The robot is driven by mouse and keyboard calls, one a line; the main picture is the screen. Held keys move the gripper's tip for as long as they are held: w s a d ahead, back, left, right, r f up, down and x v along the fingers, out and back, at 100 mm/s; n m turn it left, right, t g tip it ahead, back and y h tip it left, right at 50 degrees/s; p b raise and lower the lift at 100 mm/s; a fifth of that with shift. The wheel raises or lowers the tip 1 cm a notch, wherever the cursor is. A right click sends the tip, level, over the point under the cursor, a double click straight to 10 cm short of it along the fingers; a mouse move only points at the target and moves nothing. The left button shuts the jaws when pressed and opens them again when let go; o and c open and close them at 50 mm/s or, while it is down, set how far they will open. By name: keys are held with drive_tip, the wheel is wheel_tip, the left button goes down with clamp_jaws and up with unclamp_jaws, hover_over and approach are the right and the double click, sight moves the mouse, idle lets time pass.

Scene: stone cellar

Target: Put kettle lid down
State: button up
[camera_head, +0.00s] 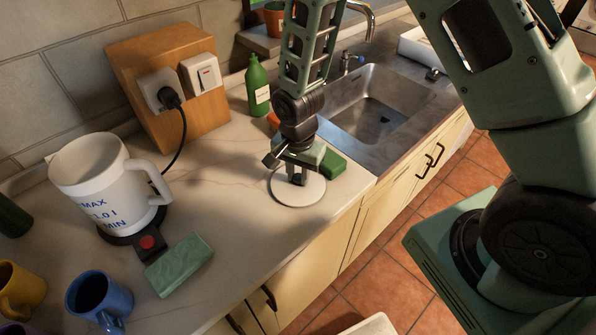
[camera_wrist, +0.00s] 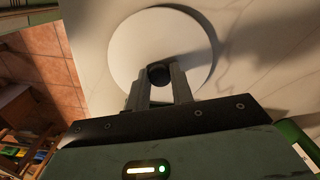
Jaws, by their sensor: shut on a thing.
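The kettle lid is a round white disc (camera_head: 296,192) with a dark knob, at the counter's front edge near the sink. It also shows in the wrist view as a white disc (camera_wrist: 133,44) with its dark knob (camera_wrist: 158,74) between the fingers. My gripper (camera_head: 297,178) points down and is shut on the knob; the wrist view shows the two fingertips (camera_wrist: 159,79) on either side of it. The lid is at or just above the counter; I cannot tell whether it touches. The white kettle (camera_head: 95,185) stands without a lid on its dark base at the left.
A green block (camera_head: 180,264) lies by the kettle base. A green bottle (camera_head: 258,86) and the sink (camera_head: 375,110) are behind the lid. A blue mug (camera_head: 100,298) and yellow mug (camera_head: 20,288) stand at front left. The counter (camera_head: 225,205) between kettle and lid is clear.

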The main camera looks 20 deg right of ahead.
sight(298, 177)
drive_tip(key=shift+f, duration=0.1)
drive_tip(key=o, duration=1)
wheel_tip(298, 177, up, 12)
drive_tip(key=b, duration=0.3)
drive_tip(key=s+a+r+n, duration=0.2)
drive_tip(key=s+n, duration=0.4)
drive_tip(key=s+a+r+n, duration=0.2)
drive_tip(key=s+r+n, duration=0.1)
drive_tip(key=s+n, duration=0.3)
drive_tip(key=s+a+r+n, duration=0.2)
drive_tip(key=s+n, duration=0.3)
drive_tip(key=s, duration=0.3)
drive_tip(key=shift+a+r+n+y, duration=0.15)
drive_tip(key=shift+r+n+y, duration=0.15)
drive_tip(key=shift+r+n, duration=0.1)
drive_tip(key=shift+f, duration=0.1)
